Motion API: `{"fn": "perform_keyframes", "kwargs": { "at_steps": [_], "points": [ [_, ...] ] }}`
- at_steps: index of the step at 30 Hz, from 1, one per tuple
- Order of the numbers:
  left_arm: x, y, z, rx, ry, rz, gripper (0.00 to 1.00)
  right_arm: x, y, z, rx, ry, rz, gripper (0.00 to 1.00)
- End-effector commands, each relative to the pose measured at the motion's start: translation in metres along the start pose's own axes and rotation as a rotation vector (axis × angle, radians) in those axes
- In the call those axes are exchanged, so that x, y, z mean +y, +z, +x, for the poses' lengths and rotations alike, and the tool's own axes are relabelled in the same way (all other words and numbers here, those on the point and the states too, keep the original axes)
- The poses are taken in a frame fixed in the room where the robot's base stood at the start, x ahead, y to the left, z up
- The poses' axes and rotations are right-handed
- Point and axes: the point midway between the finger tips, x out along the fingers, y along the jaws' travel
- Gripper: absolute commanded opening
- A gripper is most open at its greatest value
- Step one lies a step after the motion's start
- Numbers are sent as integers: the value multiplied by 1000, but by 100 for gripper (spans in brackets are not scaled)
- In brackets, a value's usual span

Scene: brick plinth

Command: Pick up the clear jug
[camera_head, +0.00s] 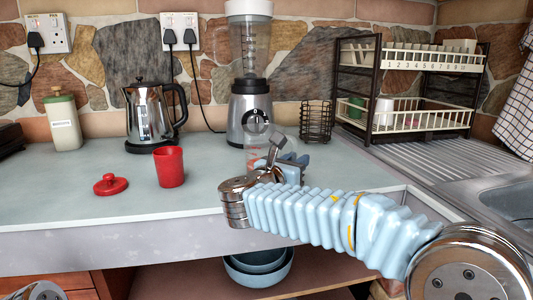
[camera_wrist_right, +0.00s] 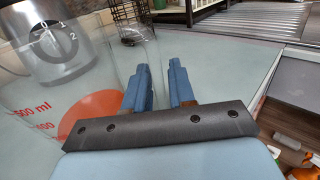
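The clear jug (camera_head: 254,156) stands on the worktop in front of the blender; it is see-through and hard to make out in the head view. In the right wrist view the clear jug (camera_wrist_right: 60,112) fills the left side, with red measure marks and a red patch. My right gripper (camera_head: 292,160) is low over the worktop, just right of the jug. In the wrist view its two blue fingers (camera_wrist_right: 160,70) stand apart with a gap between them, close to the jug's clear edge. I cannot tell whether they touch it. My left gripper is out of view.
A blender (camera_head: 248,112), steel kettle (camera_head: 149,116) and wire holder (camera_head: 316,122) stand behind. A red cup (camera_head: 169,167) and red lid (camera_head: 110,185) are left. A dish rack (camera_head: 420,131) and sink (camera_head: 510,198) are right. The front left worktop is clear.

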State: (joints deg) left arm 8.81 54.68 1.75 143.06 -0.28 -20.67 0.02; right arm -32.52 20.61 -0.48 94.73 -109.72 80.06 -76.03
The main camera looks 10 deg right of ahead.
Motion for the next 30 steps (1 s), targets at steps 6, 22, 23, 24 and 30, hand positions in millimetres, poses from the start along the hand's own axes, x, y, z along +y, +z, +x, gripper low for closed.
{"fn": "perform_keyframes", "kwargs": {
  "at_steps": [6,22,23,24,30],
  "points": [
    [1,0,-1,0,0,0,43,0,0,10,0,1,0,24],
    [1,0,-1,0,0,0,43,0,0,9,0,0,1,0],
    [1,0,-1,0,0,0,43,0,0,9,0,0,1,0],
    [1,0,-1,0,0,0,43,0,0,9,0,0,1,0],
    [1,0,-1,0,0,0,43,0,0,10,1,-1,-2,0]
  ]
}}
